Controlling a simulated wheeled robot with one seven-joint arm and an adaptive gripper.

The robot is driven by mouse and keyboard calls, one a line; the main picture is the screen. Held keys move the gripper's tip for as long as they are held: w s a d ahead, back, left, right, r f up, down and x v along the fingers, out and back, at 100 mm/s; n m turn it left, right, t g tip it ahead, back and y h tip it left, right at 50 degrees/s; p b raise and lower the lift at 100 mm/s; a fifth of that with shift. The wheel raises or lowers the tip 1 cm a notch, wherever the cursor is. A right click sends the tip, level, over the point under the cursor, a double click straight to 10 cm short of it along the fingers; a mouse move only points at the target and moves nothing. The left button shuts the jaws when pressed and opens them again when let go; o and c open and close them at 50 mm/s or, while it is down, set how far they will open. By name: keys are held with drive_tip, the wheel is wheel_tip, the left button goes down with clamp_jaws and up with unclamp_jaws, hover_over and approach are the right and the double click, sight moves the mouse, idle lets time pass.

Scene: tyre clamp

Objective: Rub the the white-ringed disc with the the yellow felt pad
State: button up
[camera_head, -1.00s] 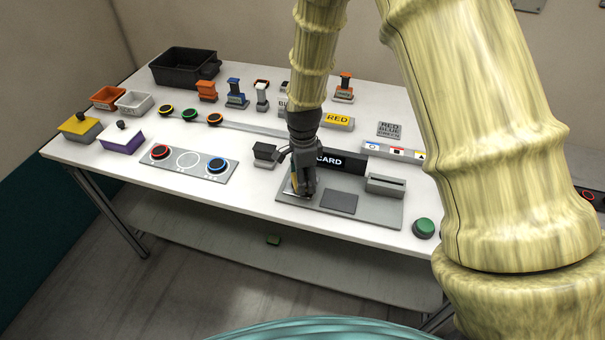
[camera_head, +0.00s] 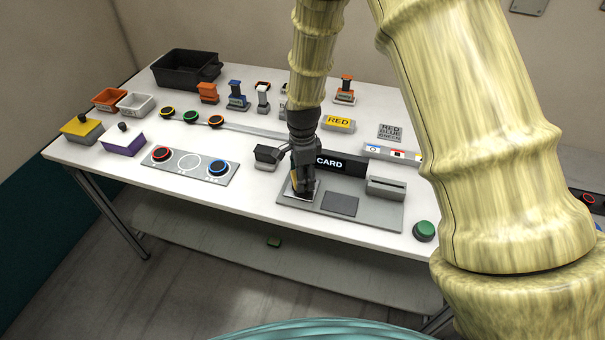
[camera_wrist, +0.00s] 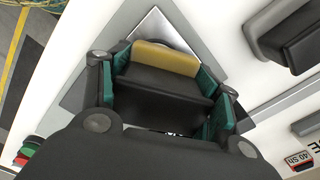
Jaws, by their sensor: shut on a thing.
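My gripper (camera_head: 303,190) is shut on a dark block with a yellow strip, the yellow felt pad (camera_wrist: 165,58). In the wrist view the teal finger pads (camera_wrist: 223,112) clasp its sides. The pad is low over a silver square plate (camera_wrist: 150,27) at the left of a grey panel; whether it touches is unclear. A curved edge shows on the plate beside the pad, the rest being hidden.
To the right stand a dark square (camera_head: 340,204), a grey slotted block (camera_head: 386,188) and a green button (camera_head: 425,231). A black CARD sign (camera_head: 345,163) is behind. A black bin (camera_head: 185,69), trays and several stamps fill the back left.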

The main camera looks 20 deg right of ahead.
drive_tip(key=shift+s+a, duration=0.1)
drive_tip(key=shift+s, duration=0.95)
drive_tip(key=shift+w, duration=0.1)
drive_tip(key=shift+w+p, duration=0.3)
drive_tip(key=shift+w, duration=0.85)
drive_tip(key=shift+s, duration=0.15)
drive_tip(key=shift+s, duration=1.1)
drive_tip(key=shift+w, duration=0.1)
